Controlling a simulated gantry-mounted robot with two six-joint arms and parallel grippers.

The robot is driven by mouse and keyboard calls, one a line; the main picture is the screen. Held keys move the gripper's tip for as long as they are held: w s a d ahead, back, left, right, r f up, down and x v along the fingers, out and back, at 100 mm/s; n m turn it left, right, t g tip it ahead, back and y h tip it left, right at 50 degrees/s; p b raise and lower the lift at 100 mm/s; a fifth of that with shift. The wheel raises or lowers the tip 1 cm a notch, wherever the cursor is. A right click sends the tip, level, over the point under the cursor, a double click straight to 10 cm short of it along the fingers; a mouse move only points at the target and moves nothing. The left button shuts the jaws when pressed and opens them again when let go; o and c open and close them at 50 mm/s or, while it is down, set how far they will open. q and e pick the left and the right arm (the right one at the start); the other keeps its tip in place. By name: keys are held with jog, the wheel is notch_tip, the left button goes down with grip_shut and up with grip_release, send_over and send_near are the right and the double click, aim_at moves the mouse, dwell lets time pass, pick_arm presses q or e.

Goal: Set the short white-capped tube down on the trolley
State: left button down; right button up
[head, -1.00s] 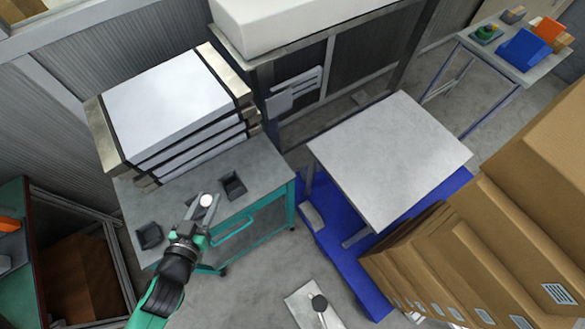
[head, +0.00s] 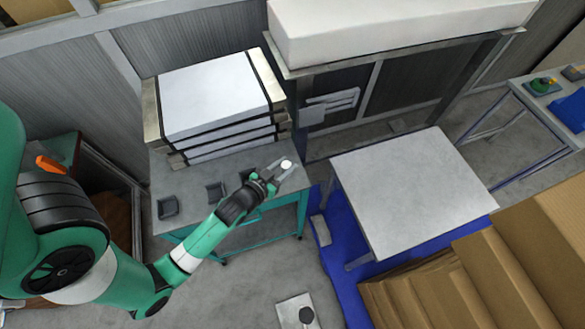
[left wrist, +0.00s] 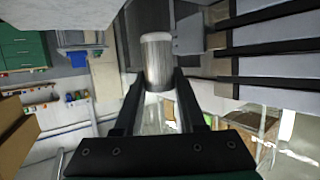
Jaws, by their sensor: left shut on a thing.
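The short white-capped tube (left wrist: 157,65) is between the fingers of my left gripper (head: 279,172), which is shut on it. In the left wrist view it is grey-metallic with a pale cap, its lower end between the fingertips. In the head view only its white cap (head: 286,164) shows clearly. The teal trolley (head: 193,177) with a grey top stands at the left. My left gripper is above the trolley's right end; its height over the top is hard to tell. My right gripper is in neither view.
Several white slabs with dark straps (head: 212,95) are stacked at the trolley's back. Dark holders (head: 167,208) sit along its front, one partly behind my gripper. A grey-topped table (head: 410,190) stands to the right, with cardboard boxes (head: 480,270) in front.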

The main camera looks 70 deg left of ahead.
pick_arm(q)
jog(key=w+f, duration=0.1)
jog(key=a+f, duration=0.1)
jog(key=f, duration=0.1)
jog(key=w+a+f+b, duration=0.1)
jog(key=shift+w+a+f, duration=0.15)
jog(key=shift+w+f, duration=0.2)
jog(key=shift+f, duration=0.05)
jog(key=f, duration=0.1)
jog(key=f+b, duration=0.1)
jog(key=f, duration=0.1)
jog(key=shift+w+a, duration=0.2)
jog(key=shift+f, duration=0.35)
jog(key=shift+f+b, duration=0.15)
jog(key=shift+b, duration=0.3)
jog(key=shift+c, duration=2.4)
grip_release()
